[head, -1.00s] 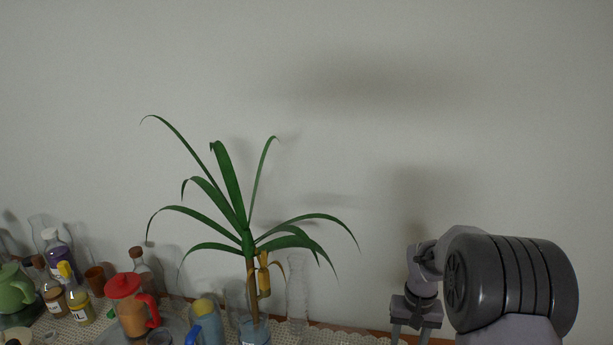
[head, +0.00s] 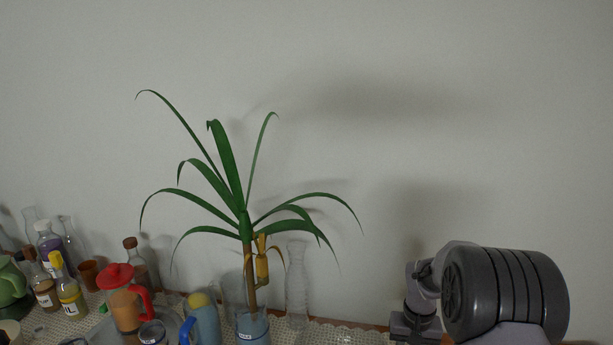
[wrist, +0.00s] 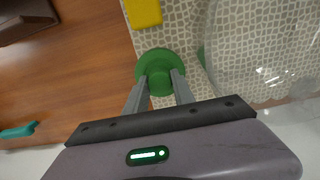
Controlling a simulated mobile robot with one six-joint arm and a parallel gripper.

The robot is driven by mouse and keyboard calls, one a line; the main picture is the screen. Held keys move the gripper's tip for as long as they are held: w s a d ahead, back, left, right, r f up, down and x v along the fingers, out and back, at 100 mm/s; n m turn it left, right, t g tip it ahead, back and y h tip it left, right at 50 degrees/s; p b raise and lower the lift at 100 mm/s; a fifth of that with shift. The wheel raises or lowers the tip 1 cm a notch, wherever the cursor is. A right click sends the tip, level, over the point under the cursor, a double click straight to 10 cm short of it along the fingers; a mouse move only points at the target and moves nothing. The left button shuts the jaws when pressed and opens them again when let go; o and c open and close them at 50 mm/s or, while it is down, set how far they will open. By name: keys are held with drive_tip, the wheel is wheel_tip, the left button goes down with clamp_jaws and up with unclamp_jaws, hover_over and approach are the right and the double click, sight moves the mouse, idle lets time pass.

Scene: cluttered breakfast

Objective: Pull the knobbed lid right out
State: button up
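In the wrist view a round green lid (wrist: 158,57) with a raised knob lies below my gripper (wrist: 162,76). The fingers straddle the knob, one on each side, and their tips look very close to it. I cannot tell whether they touch or squeeze it. What is under the lid is hidden.
A clear glass vessel (wrist: 265,50) stands close to the right of the lid. A yellow object (wrist: 143,12) lies beyond it. In the head view a potted plant (head: 250,325), red-lidded jug (head: 122,308) and several bottles crowd the left.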

clamp_jaws()
drive_tip(key=shift+r+p, duration=0.7)
drive_tip(key=shift+r, duration=0.15)
wheel_tip(320, 180, up, 4)
drive_tip(key=p, duration=0.3)
drive_tip(key=shift+r, duration=0.15)
